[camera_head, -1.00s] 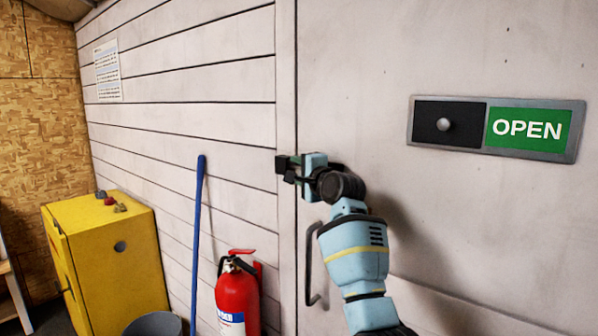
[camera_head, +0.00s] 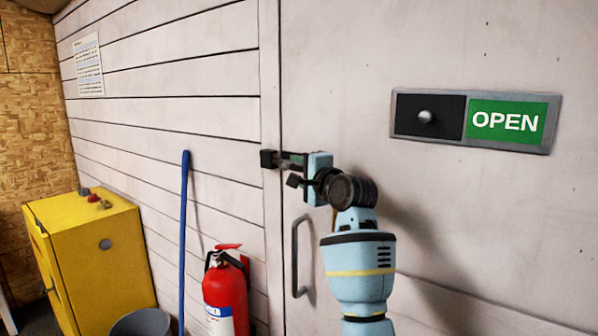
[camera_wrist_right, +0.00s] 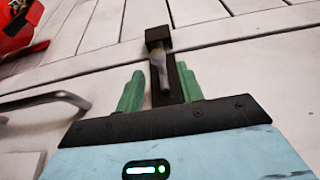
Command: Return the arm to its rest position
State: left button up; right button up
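My right gripper (camera_head: 290,163) is in front of the pale door, level with a small black latch (camera_head: 268,159) at the door's edge. In the right wrist view its two green fingers (camera_wrist_right: 160,88) stand apart. The latch's black block (camera_wrist_right: 158,38) and grey rod (camera_wrist_right: 161,72) show beyond and between them. No grip on the rod shows; I cannot tell how deep it lies between the fingers. My right arm is raised and comes up from the lower edge. My left gripper is not in view.
A door handle (camera_head: 296,262) stands out left of my forearm. A sign plate (camera_head: 505,122) reads OPEN at the right. A red fire extinguisher (camera_head: 226,290), a blue pole (camera_head: 184,230), a grey bin (camera_head: 140,324) and a yellow cabinet (camera_head: 110,270) stand along the left wall.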

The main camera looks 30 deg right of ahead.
jog(key=shift+s, duration=0.1)
dwell(0.5)
jog(key=s+a+f+n+g, duration=0.3)
jog(key=s+f, duration=0.2)
jog(key=f, duration=0.7)
jog(key=s+a+f+n+g, duration=0.2)
jog(key=s+a+f+n, duration=0.3)
jog(key=f, duration=0.6)
jog(key=s+a+f+n+g, duration=0.1)
jog(key=s+f+n+g, duration=0.15)
jog(key=s+f, duration=0.65)
jog(key=s+a+f+n+g, duration=0.25)
jog(key=s+f, duration=0.25)
jog(key=s, duration=0.5)
jog(key=s+a+f+n+g, duration=0.2)
jog(key=s+f+n+g, duration=0.15)
jog(key=s+f, duration=0.45)
jog(key=s+a+f+n+g, duration=0.2)
jog(key=s+f+n, duration=0.1)
jog(key=s, duration=0.9)
jog(key=w+a+f+t+y, duration=0.1)
jog(key=w+a+f+t, duration=0.1)
jog(key=w+f+t, duration=0.4)
jog(key=shift+a+f+n+t+y, duration=0.35)
jog(key=shift+f+t, duration=0.2)
jog(key=shift+f, duration=1.45)
jog(key=shift+s+d, duration=0.1)
jog(key=shift+d, duration=0.05)
